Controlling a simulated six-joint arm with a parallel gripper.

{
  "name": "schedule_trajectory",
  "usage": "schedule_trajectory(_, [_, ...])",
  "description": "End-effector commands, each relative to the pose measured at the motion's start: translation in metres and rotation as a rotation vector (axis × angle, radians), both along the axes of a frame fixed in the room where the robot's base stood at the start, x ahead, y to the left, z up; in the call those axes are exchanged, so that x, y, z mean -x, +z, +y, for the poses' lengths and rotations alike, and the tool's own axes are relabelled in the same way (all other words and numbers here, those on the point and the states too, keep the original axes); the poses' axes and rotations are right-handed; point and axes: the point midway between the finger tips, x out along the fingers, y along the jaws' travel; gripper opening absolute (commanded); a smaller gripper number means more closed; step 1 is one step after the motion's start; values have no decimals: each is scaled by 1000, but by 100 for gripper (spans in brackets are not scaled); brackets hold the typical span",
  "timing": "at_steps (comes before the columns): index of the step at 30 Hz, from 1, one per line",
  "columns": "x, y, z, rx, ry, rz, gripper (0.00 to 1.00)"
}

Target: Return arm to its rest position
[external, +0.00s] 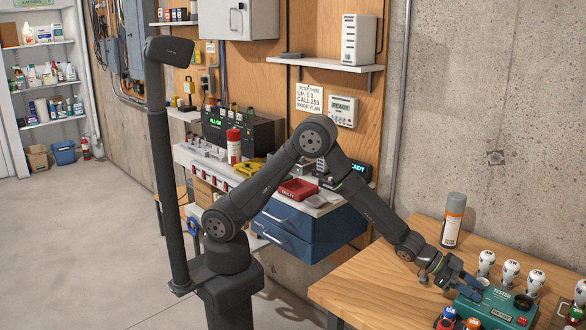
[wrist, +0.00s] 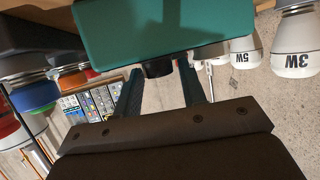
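My arm reaches to the right over the wooden workbench in the external view, bent at the elbow. My gripper (external: 466,283) is low beside the upper left end of a green tester box (external: 497,306). In the wrist view, the two fingers of my gripper (wrist: 161,86) are apart with nothing held between them. The green box (wrist: 150,30) fills the top of that view, with a black round part (wrist: 158,69) showing beyond the gap between the fingers. Whether the fingers touch the box cannot be told.
White bulbs (external: 510,272) stand behind the tester on the wooden bench (external: 375,290). A grey spray can (external: 453,220) stands at the bench's back. Coloured-base bulbs (external: 447,317) are at the front. A blue drawer cabinet (external: 300,230) stands behind my arm.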

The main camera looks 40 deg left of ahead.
Motion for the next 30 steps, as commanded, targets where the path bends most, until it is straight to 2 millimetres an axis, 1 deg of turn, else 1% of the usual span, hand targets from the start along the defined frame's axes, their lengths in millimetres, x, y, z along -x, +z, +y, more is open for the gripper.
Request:
schedule_trajectory(2, [0, 2, 4, -2, -12, 1, 38])
schedule_trajectory(6, [6, 12, 27, -2, -10, 1, 38])
schedule_trajectory(21, [24, 44, 102, -2, -11, 1, 38])
schedule_trajectory(27, [31, 55, 129, -1, -11, 0, 38])
schedule_trajectory(30, [33, 60, 139, -1, -10, 1, 38])
